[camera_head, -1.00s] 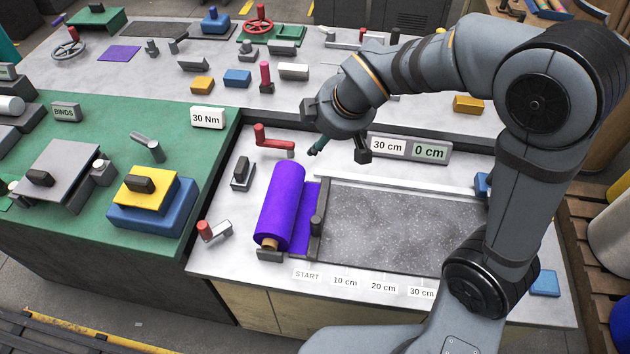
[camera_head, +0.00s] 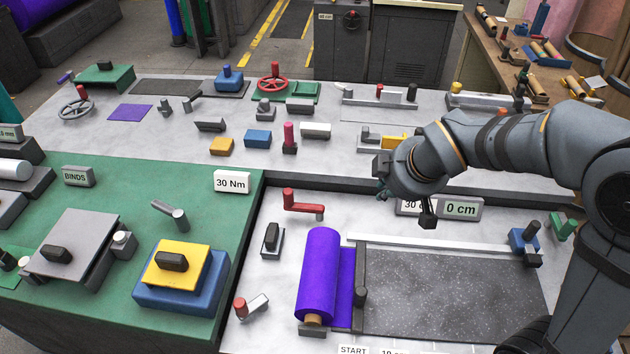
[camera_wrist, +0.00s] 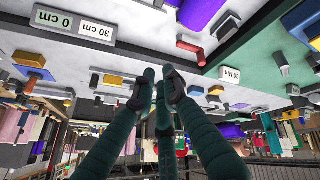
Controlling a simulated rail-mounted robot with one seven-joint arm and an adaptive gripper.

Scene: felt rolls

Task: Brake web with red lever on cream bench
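The pale bench (camera_head: 272,285) carries a purple roll (camera_head: 318,275) whose web runs under a dark bar onto a speckled grey bed (camera_head: 450,295). A red crank-like lever (camera_head: 303,205) lies behind the roll; it also shows in the wrist view (camera_wrist: 190,50). A second lever with a red knob (camera_head: 241,307) and pale arm (camera_head: 258,303) is at the bench's front left. My gripper (camera_head: 400,200) is above the back of the bench, right of the red lever and apart from it. In the wrist view its teal fingers (camera_wrist: 160,82) converge with a narrow gap, holding nothing.
A black switch (camera_head: 271,238) stands left of the roll. The green bench at left holds a 30 Nm sign (camera_head: 232,182) and a yellow-and-blue block (camera_head: 180,275). A blue clamp (camera_head: 524,238) stands at right.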

